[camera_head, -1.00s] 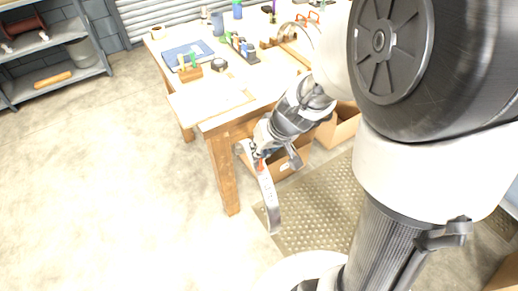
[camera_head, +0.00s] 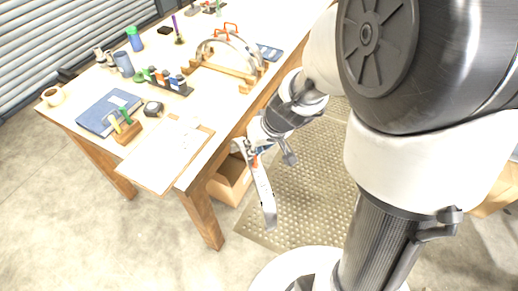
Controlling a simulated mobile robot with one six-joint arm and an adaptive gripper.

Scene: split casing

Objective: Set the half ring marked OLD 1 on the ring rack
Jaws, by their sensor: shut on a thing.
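A curved grey metal half ring (camera_head: 264,196) hangs from my gripper (camera_head: 254,153), held near its upper end, with its length pointing down beside the table's front edge. Any marking on it is too small to read. My gripper is shut on it. On the table, a wooden rack (camera_head: 217,70) carries an upright arched metal half ring (camera_head: 246,46). My gripper and the held half ring are in front of the table, apart from the rack.
The wooden table (camera_head: 225,112) also holds a blue book (camera_head: 106,112), a mug (camera_head: 53,96), a dark tool holder (camera_head: 172,86), bottles and a pale board (camera_head: 160,160). A cardboard box (camera_head: 231,178) stands beneath the table. A textured mat (camera_head: 305,195) covers the floor by my base.

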